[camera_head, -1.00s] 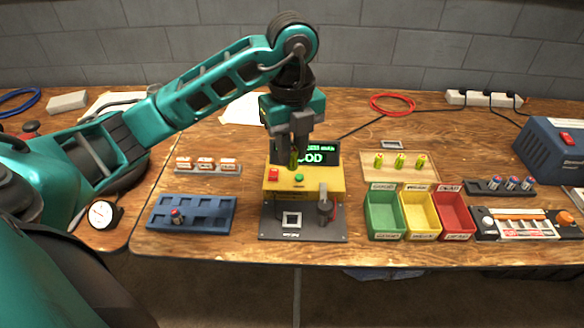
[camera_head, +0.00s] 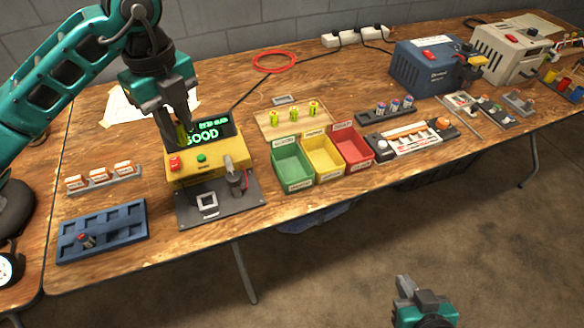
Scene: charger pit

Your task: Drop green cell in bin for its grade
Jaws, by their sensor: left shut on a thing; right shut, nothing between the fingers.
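My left gripper (camera_head: 176,112) is shut on a green cell (camera_head: 182,134) and holds it upright in front of the tester's screen. The yellow tester (camera_head: 207,160) shows "GOOD" in green letters on its screen (camera_head: 208,131). To its right stand three open bins in a row: a green bin (camera_head: 292,165), a yellow bin (camera_head: 322,157) and a red bin (camera_head: 352,147). They look empty, and their labels are too small to read surely. My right gripper (camera_head: 408,285) is shut and empty, low in front of the table.
Three yellow-green cells (camera_head: 294,114) stand on a wooden board behind the bins. A blue tray (camera_head: 102,231) with one cell lies front left. A rack of cells (camera_head: 388,109), a blue machine (camera_head: 432,65) and a beige machine (camera_head: 503,52) stand right. A red cable lies behind.

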